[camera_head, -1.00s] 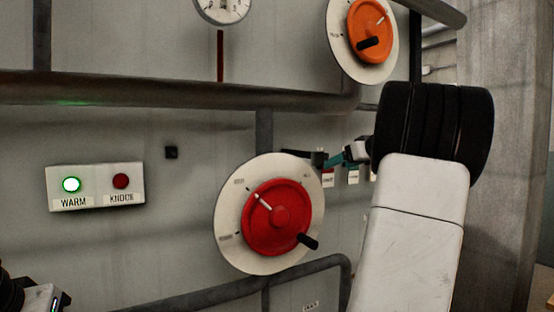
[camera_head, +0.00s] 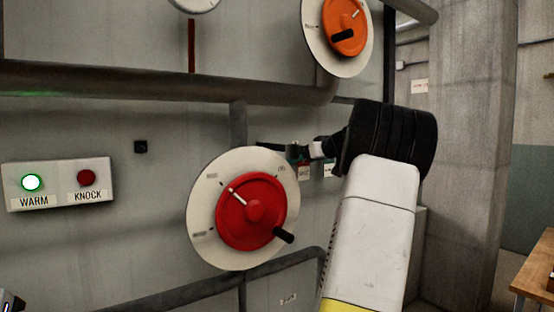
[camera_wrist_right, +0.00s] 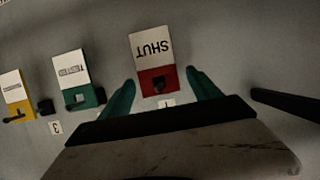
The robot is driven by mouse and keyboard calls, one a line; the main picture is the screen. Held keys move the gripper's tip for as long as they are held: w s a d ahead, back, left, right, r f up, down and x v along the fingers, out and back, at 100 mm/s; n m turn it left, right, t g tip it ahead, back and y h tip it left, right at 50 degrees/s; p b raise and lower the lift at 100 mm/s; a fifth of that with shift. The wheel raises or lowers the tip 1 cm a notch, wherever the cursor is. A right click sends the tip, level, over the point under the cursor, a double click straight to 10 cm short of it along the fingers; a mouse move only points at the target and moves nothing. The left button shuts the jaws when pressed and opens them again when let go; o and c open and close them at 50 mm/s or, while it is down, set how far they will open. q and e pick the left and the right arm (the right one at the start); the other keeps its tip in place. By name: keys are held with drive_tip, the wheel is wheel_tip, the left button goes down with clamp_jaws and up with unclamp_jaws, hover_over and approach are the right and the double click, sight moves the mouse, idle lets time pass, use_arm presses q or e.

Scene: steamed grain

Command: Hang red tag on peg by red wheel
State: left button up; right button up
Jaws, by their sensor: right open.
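The red tag (camera_wrist_right: 157,82), with a white upper part reading SHUT upside down, hangs at a dark peg on the grey wall in the right wrist view. My right gripper (camera_wrist_right: 160,92) is open, its green fingers either side of the tag with gaps visible. In the head view the right gripper (camera_head: 296,151) is at the wall, right of and above the red wheel (camera_head: 252,210). A small black square peg (camera_head: 140,146) is on the wall, left of and above that wheel. Only a sliver of my left arm shows in the bottom left corner; its fingers are out of sight.
A green tag (camera_wrist_right: 77,82) and a yellow tag (camera_wrist_right: 15,97) hang beside the red one; a dark block (camera_wrist_right: 45,107) sits between them. An orange wheel (camera_head: 342,28) and pipe (camera_head: 170,86) are above, a lower pipe (camera_head: 180,297) below. A WARM/KNOCK panel (camera_head: 60,184) is left.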

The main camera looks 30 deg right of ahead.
drive_tip(key=c, duration=1.5)
drive_tip(key=shift+o, duration=0.2)
drive_tip(key=shift+r, duration=0.1)
drive_tip(key=shift+r, duration=0.15)
drive_tip(key=shift+s, duration=0.3)
drive_tip(key=shift+s+d, duration=0.15)
drive_tip(key=shift+s, duration=1.3)
drive_tip(key=s, duration=0.6)
drive_tip(key=shift+d, duration=0.25)
